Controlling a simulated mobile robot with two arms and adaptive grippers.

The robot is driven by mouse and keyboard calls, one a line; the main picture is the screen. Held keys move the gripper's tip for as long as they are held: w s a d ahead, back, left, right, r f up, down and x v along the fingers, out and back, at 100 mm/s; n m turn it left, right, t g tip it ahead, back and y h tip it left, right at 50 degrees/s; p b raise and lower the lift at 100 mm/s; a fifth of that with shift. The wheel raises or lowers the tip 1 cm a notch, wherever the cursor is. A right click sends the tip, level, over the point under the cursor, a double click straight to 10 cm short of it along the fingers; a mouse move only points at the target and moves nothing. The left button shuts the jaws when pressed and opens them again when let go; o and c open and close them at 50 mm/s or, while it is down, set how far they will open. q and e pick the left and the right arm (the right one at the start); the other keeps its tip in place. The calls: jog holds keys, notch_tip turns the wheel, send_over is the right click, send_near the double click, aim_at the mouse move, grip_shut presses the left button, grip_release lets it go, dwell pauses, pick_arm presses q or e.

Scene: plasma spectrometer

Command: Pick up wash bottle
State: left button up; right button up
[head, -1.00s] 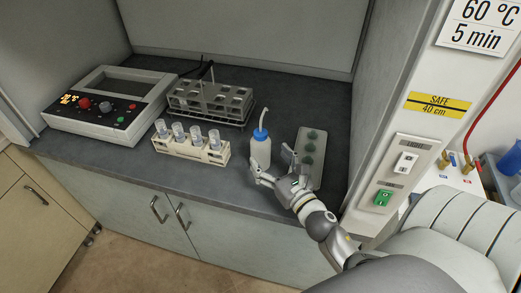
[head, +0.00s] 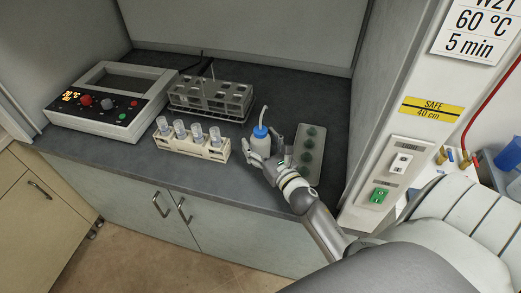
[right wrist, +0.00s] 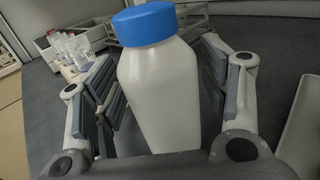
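The wash bottle (head: 261,143) is white with a blue cap and a bent spout. It stands upright on the dark counter of the hood, between the beige vial rack and the tray with green pieces. My right gripper (head: 260,153) is at the bottle from the front, its fingers on either side of it. In the right wrist view the bottle (right wrist: 160,85) stands between the two open fingers, with a gap visible at least on the left. The bottle's lower part is hidden by the gripper. My left gripper is not in view.
A beige rack with several capped vials (head: 214,153) stands close left of the bottle. A grey metal rack (head: 240,115) is behind it. The tray with green pieces (head: 306,168) is close to the right. A control box (head: 105,125) sits at the far left.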

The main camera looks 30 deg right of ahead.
jog(key=c, duration=0.4)
jog(key=shift+w+r, duration=0.1)
jog(key=shift+r, duration=0.05)
